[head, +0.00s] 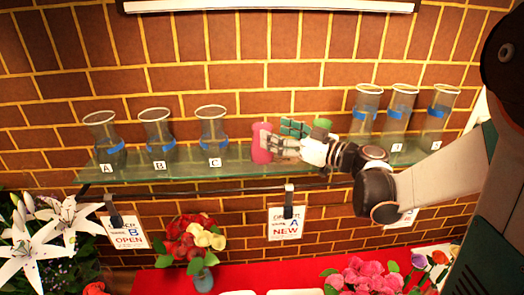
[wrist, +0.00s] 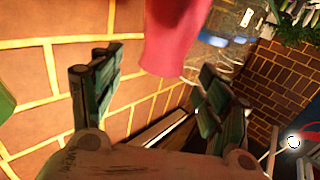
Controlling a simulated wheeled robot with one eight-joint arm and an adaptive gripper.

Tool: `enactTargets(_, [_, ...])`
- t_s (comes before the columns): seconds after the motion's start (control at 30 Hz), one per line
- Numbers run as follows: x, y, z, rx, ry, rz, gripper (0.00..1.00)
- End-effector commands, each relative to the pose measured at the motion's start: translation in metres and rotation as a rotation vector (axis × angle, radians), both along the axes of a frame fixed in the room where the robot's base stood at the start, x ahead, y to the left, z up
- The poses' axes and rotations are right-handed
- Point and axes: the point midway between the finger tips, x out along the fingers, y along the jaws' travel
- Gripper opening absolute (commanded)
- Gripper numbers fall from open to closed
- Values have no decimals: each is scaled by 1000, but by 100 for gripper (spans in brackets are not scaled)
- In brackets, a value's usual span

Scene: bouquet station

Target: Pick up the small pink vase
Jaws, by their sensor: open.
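The small pink vase (head: 262,143) stands on the glass shelf (head: 180,169), right of the glass vase marked C. My gripper (head: 275,143) reaches in from the right, with its green-padded fingers next to the pink vase. In the wrist view the pink vase (wrist: 174,38) shows at the top middle, between and beyond the two open fingers (wrist: 152,98). The fingers are spread and I see no clear contact with the vase. The vase's upper end is cut off in the wrist view.
Glass vases with blue bands stand on the shelf, A (head: 103,141), B (head: 158,138) and C (head: 212,136) to the left, several others to the right. A green object (head: 322,124) is behind my gripper. Signs hang below; flowers (head: 188,240) stand on a red table (head: 160,281).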

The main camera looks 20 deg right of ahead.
Motion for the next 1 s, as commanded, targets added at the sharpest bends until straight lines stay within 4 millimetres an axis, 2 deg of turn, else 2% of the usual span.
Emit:
enactTargets(0.17, [10,9,0,0,0,2,70])
enactTargets(0.43, [38,31,-1,0,0,2,70])
enactTargets(0.73, [43,34,-2,0,0,-1,70])
enactTargets(0.77, [43,34,-2,0,0,-1,67])
enactTargets(1.0, [42,34,-2,0,0,-1,13])
